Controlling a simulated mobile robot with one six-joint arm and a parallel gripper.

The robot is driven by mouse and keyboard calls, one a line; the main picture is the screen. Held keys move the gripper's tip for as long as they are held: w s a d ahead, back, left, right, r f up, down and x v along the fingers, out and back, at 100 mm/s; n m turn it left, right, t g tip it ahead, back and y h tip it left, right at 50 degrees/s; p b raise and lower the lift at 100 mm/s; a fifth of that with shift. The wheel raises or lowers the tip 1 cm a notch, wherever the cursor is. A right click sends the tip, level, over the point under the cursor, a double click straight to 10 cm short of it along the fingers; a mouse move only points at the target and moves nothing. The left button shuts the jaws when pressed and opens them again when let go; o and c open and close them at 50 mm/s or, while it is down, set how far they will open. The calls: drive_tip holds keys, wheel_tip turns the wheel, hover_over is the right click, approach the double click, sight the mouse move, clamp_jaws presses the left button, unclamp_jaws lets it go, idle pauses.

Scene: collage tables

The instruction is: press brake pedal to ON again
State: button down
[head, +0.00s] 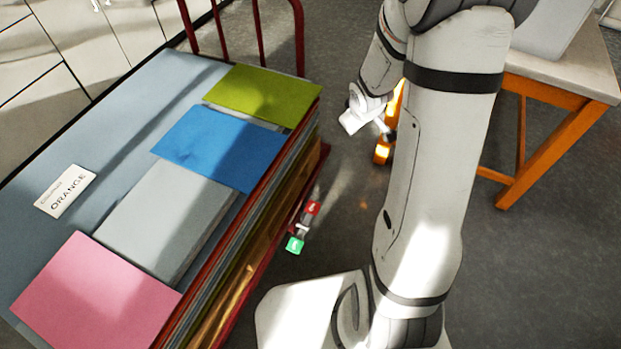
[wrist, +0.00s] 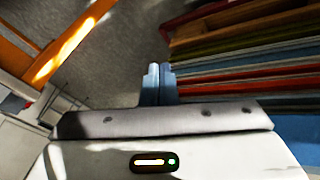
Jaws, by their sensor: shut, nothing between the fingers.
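The brake pedal (head: 302,228) is low beside the cart's right side in the head view, near the floor. It has a red end (head: 313,207) at the far side and a green end (head: 295,245) at the near side, each with a small white mark too small to read. My gripper (wrist: 158,84) is shut and empty in the wrist view, its two bluish fingertips together, with the cart's stacked layers beyond and to the right. In the head view my arm partly hides the gripper, which is apart from the pedal. The pedal does not show in the wrist view.
A table with orange legs (head: 553,150) stands at right. Grey floor (head: 345,195) is clear between.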

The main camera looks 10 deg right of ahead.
drive_tip(key=a+f+n+y+b, duration=0.1)
drive_tip(key=f+n+y+b, duration=0.1)
drive_tip(key=f, duration=1.1)
drive_tip(key=a+f+n+t+y+b, duration=0.1)
drive_tip(key=f+b, duration=0.4)
drive_tip(key=f, duration=0.9)
drive_tip(key=a+f+n+t+y+b, duration=0.1)
drive_tip(key=a+f+n+y+b, duration=0.1)
drive_tip(key=f, duration=1.1)
drive_tip(key=shift+s+a+f+n+y+b, duration=0.3)
drive_tip(key=shift+n+y+b, duration=0.2)
drive_tip(key=shift+y+b, duration=0.55)
drive_tip(key=shift+w+a+f, duration=0.1)
drive_tip(key=b, duration=0.3)
hover_over(311, 206)
drive_tip(key=s+d, duration=0.1)
drive_tip(key=s, duration=0.2)
wheel_tip(311, 206, down, 7)
drive_tip(key=shift+s+f, duration=0.1)
drive_tip(key=shift+w+d+f+b, duration=0.15)
drive_tip(key=shift+f+b, duration=0.05)
drive_tip(key=shift+f, duration=0.4)
drive_tip(key=shift+w+d+f+b, duration=0.1)
drive_tip(key=shift+f+b, duration=0.1)
drive_tip(key=shift+f, duration=0.4)
drive_tip(key=shift+w+d+f, duration=0.15)
drive_tip(key=shift+f, duration=0.4)
